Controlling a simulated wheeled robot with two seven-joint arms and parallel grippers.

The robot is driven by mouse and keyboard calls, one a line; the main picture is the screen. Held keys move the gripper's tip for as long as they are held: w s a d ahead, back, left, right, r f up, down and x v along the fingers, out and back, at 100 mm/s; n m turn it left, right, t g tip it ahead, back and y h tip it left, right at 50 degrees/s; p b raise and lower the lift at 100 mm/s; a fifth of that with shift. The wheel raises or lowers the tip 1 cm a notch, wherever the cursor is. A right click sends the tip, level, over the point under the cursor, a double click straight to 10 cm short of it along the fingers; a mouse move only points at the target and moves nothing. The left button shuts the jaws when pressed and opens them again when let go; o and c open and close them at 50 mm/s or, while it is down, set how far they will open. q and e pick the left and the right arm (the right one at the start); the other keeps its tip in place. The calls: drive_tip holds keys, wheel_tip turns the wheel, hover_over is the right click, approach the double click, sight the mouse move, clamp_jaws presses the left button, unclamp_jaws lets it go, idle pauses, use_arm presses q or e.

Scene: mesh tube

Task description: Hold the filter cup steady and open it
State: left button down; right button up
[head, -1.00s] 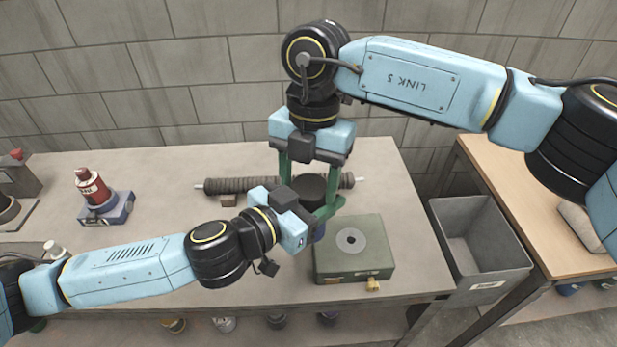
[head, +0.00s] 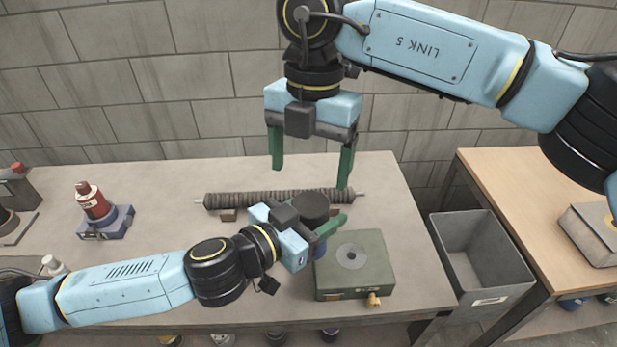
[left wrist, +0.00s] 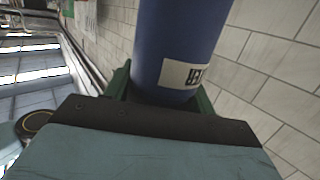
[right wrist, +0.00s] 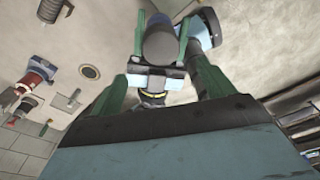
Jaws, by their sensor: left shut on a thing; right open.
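The filter cup has a black round top (head: 310,206) and a blue body, which shows in the left wrist view with a white label (left wrist: 180,40). My left gripper (head: 326,226) is shut around the blue body and holds it upright above the table. Its green fingers also show in the left wrist view, on both sides of the cup. My right gripper (head: 311,176) is open and empty, pointing down above the cup, apart from it. In the right wrist view the dark top (right wrist: 160,42) appears between the open fingers. Most of the blue body is hidden in the head view.
A green box (head: 354,285) with a round disc on top stands right of the cup. A ribbed mesh tube (head: 250,200) lies behind it on supports. A red bottle on a blue stand (head: 94,205) is at left. A grey bin (head: 480,265) stands right of the table.

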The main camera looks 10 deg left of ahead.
sight(311, 203)
wheel_tip(311, 203, up, 5)
drive_tip(key=t, duration=0.1)
drive_tip(key=shift+m, duration=0.4)
drive_tip(key=f, duration=1.1)
drive_tip(key=shift+s+d+f, duration=0.1)
drive_tip(key=shift+d+f, duration=0.1)
drive_tip(key=shift+f, duration=0.15)
drive_tip(key=shift+c, duration=0.2)
drive_tip(key=c, duration=1.1)
drive_tip(key=shift+n, duration=1.6)
drive_tip(key=o, duration=1.1)
drive_tip(key=shift+c, duration=0.2)
drive_tip(key=shift+r, duration=0.1)
